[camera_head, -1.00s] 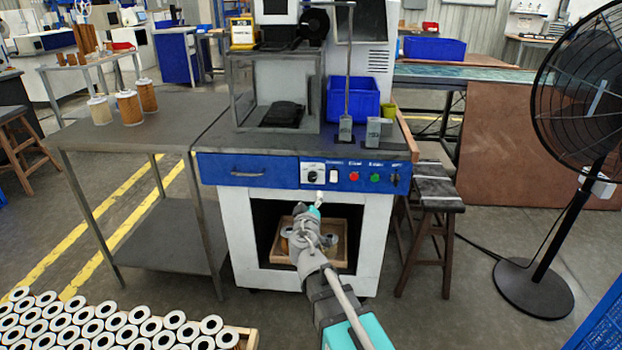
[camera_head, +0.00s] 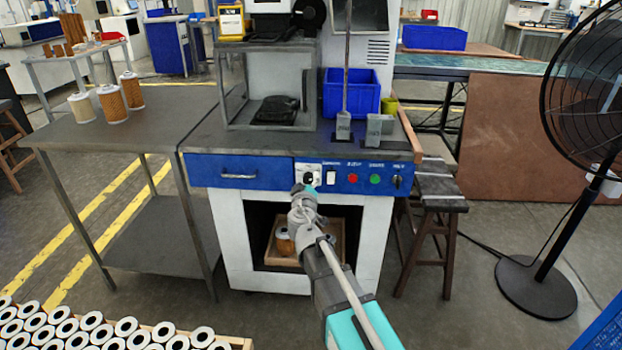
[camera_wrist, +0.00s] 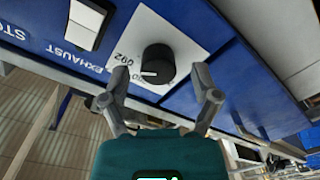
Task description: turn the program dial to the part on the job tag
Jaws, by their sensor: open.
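The program dial (camera_head: 309,177) is a round black knob on a white plate at the middle of the blue front panel. In the wrist view the dial (camera_wrist: 158,63) shows a white pointer line towards picture left, near partly hidden printed marks. My gripper (camera_head: 304,190) is just in front of the dial, partly covering it in the head view. In the wrist view its open fingers (camera_wrist: 160,72) stand on either side of the dial, with gaps visible; contact is not seen. A yellow-framed tag (camera_head: 231,20) stands on top of the machine; its text is too small to read.
A white rocker switch (camera_wrist: 86,22) sits beside the dial plate. Red (camera_head: 352,177) and green (camera_head: 375,179) buttons lie to its right. A drawer handle (camera_head: 238,176) is left. A crate of filters (camera_head: 285,240) stands in the opening below; a fan (camera_head: 590,100) is right.

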